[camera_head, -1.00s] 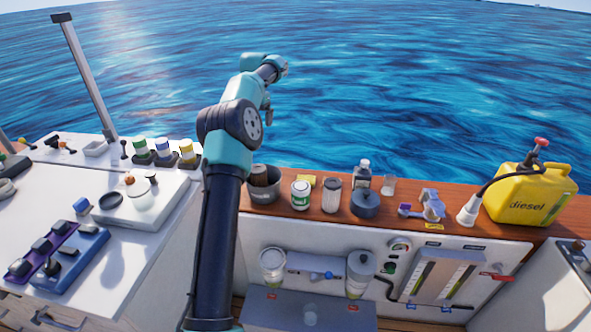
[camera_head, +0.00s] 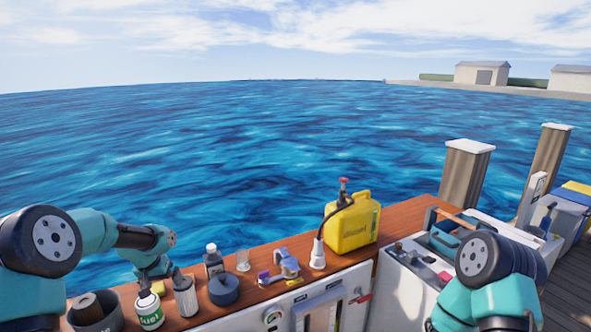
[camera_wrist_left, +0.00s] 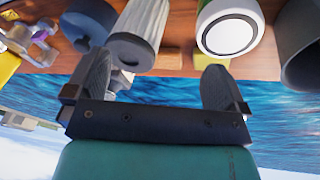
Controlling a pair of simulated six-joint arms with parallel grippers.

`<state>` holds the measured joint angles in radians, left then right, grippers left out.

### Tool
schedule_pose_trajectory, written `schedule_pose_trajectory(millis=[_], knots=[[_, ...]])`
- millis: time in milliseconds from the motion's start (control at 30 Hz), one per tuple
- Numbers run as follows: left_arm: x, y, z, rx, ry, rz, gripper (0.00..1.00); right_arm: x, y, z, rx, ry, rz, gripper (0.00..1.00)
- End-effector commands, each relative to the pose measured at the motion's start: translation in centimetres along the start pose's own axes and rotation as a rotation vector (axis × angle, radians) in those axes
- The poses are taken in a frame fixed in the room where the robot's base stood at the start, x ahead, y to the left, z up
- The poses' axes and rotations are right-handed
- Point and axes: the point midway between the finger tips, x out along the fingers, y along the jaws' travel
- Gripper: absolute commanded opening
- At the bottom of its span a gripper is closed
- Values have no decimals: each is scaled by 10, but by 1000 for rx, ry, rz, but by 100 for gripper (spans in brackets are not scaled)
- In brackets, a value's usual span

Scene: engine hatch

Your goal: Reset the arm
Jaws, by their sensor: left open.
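My left gripper (camera_head: 162,277) comes in from the left and points down over the wooden ledge (camera_head: 405,222). It is just behind a white-and-green can (camera_head: 149,312) and a ribbed grey-white cup (camera_head: 186,298). In the left wrist view the gripper (camera_wrist_left: 157,88) has its two dark fingers spread, with nothing held between them. That view is upside down and shows the can (camera_wrist_left: 229,27) and the cup (camera_wrist_left: 138,36) near the fingers. My right arm shows at the lower right, but its gripper is not in view.
A dark bin (camera_head: 96,312), a bottle (camera_head: 213,260), a dark round pot (camera_head: 223,289), a clear glass (camera_head: 243,260) and a purple-grey bracket (camera_head: 281,266) stand along the ledge. A yellow diesel can (camera_head: 352,227) stands farther right. Open water lies behind.

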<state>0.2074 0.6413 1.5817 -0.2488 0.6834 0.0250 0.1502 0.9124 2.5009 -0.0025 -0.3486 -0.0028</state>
Motion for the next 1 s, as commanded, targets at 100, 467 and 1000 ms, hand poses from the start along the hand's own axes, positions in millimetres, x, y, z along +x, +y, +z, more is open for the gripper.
schedule_pose_trajectory(millis=[100, 467, 1000], knots=[[31, 41, 31, 17, 24, 47, 100, 0, 0, 0, 0, 0, 0, 43], [147, 116, 186, -16, -29, 167, 100, 0, 0, 0, 0, 0, 0, 43], [192, 142, 379, -94, -155, 180, 100, 0, 0, 0, 0, 0, 0, 43]])
